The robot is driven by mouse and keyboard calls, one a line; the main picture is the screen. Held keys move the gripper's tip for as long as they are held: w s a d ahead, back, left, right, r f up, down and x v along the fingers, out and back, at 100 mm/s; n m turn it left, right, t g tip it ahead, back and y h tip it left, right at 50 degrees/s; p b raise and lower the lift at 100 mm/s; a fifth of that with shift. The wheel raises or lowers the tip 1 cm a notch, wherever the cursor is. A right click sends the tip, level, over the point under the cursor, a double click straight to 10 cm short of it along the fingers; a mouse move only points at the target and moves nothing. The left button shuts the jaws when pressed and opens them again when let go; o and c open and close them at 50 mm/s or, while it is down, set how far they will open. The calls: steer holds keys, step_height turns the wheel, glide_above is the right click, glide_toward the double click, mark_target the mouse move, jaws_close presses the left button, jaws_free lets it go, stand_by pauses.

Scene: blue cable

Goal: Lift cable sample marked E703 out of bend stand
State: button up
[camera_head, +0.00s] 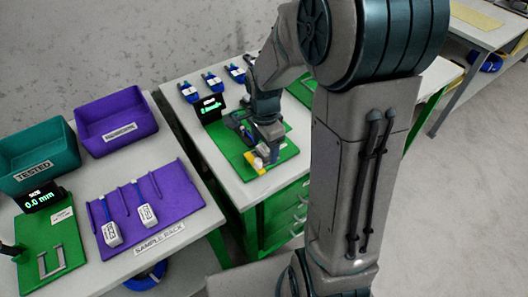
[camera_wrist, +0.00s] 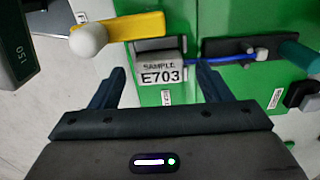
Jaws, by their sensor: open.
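The cable sample marked E703 (camera_wrist: 162,76) shows in the wrist view as a pale block label with a blue cable (camera_wrist: 225,60) running right from it. The cable enters the bend stand, a green board (camera_head: 228,150) with dark clamp parts (camera_wrist: 230,46). My gripper (camera_wrist: 162,85) is open, with one finger on either side of the label block. I cannot tell whether the fingers touch it. In the head view my gripper (camera_head: 270,152) is low over the stand's front part, and the sample there is largely hidden by my arm.
A yellow lever with a white knob (camera_wrist: 88,40) is left of the label. A dark display (camera_head: 209,108) stands on the board. On the left table are a purple sample rack (camera_head: 180,205) with two samples, a teal TESTED bin (camera_head: 40,155) and a purple bin (camera_head: 117,122).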

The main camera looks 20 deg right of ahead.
steer(key=shift+f, duration=0.2)
steer(key=c, duration=1.2)
